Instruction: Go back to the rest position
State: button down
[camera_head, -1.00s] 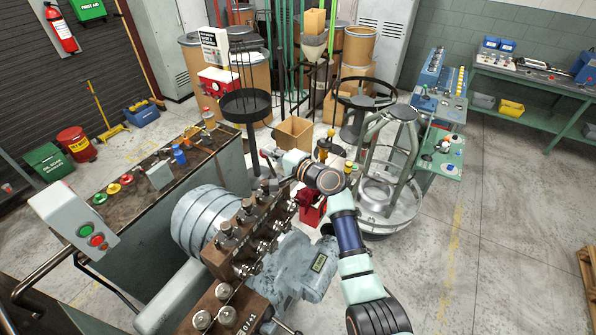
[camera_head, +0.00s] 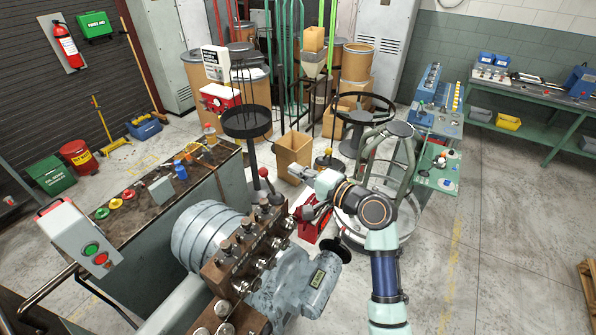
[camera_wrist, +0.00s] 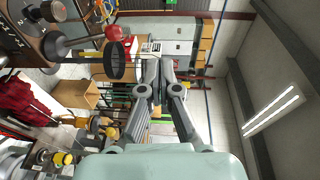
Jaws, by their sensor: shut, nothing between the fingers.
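My gripper (camera_head: 296,172) is at the end of my raised arm, in the middle of the head view, in front of the cardboard box and right of the black round stand. In the wrist view my gripper (camera_wrist: 159,84) points away from the camera, its fingers close together with nothing between them. It appears clear of the machine and of the things around it. The wrist view is turned on its side, with the ceiling light at the right.
The spring coiler (camera_head: 245,255) stands below and left of my arm. A red toolbox (camera_head: 311,217) sits on the floor under the arm. A round frame stand (camera_head: 352,225) is close behind my arm. A cardboard box (camera_head: 293,150) lies beyond. Floor at the right (camera_head: 500,240) is clear.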

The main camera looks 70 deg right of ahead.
dwell(0.6)
jog(key=w+a+n+g+y+p, duration=0.15)
jog(key=w+a+n, duration=0.25)
jog(key=a, duration=0.6)
jog(key=w+a+n+y+p, duration=0.1)
jog(key=w+a+n+y, duration=0.2)
jog(key=a, duration=0.7)
jog(key=w+a+n+g+p, duration=0.1)
jog(key=w+a+n, duration=0.4)
jog(key=a, duration=0.5)
jog(key=s+a+r+n, duration=0.1)
jog(key=s+a+n, duration=0.3)
jog(key=a, duration=0.6)
jog(key=s+a+n+y+p, duration=0.1)
jog(key=s+a+n, duration=0.3)
jog(key=a, duration=0.6)
jog(key=shift+s+r+n+g, duration=0.25)
jog(key=shift+r+n+g, duration=0.15)
jog(key=shift+n, duration=0.4)
